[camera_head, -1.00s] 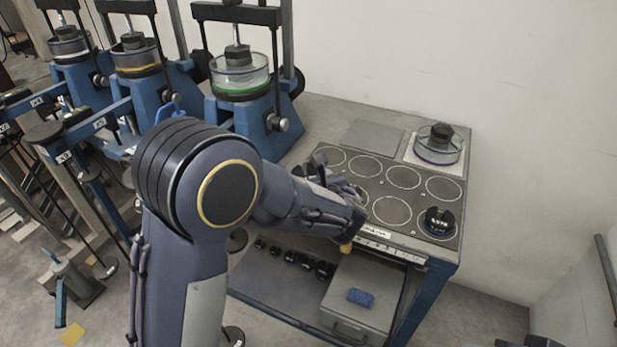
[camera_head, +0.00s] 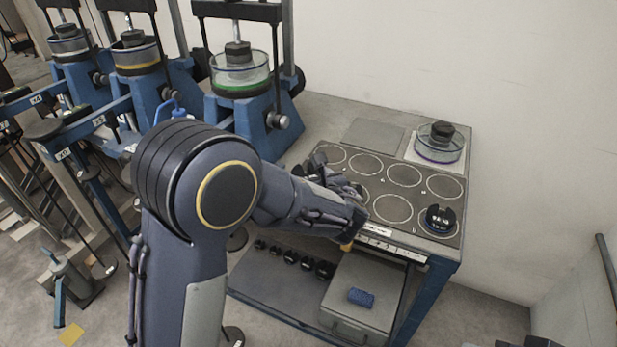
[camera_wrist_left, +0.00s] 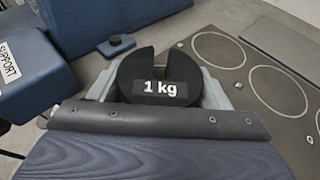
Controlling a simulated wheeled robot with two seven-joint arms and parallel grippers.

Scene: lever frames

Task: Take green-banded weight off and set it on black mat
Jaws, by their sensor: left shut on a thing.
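My left gripper (camera_wrist_left: 160,85) is shut on a black slotted weight (camera_wrist_left: 160,68) marked "1 kg", which shows in the left wrist view with its slot facing away. No green band shows on its visible face. In the head view my left gripper (camera_head: 343,190) is at the left part of the black mat (camera_head: 416,186), largely hidden by my own wrist. The mat has several white circles. Another black weight (camera_head: 438,218) with a blue rim rests at the mat's right front. My right gripper is not in view.
Blue lever frames stand at left; the nearest carries a clear green-ringed cup (camera_head: 240,75). A clear cup (camera_head: 438,143) with a purple ring and dark top stands behind the mat. Small black weights (camera_head: 290,257) and a grey case (camera_head: 362,292) lie on the lower shelf. Several mat circles are empty.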

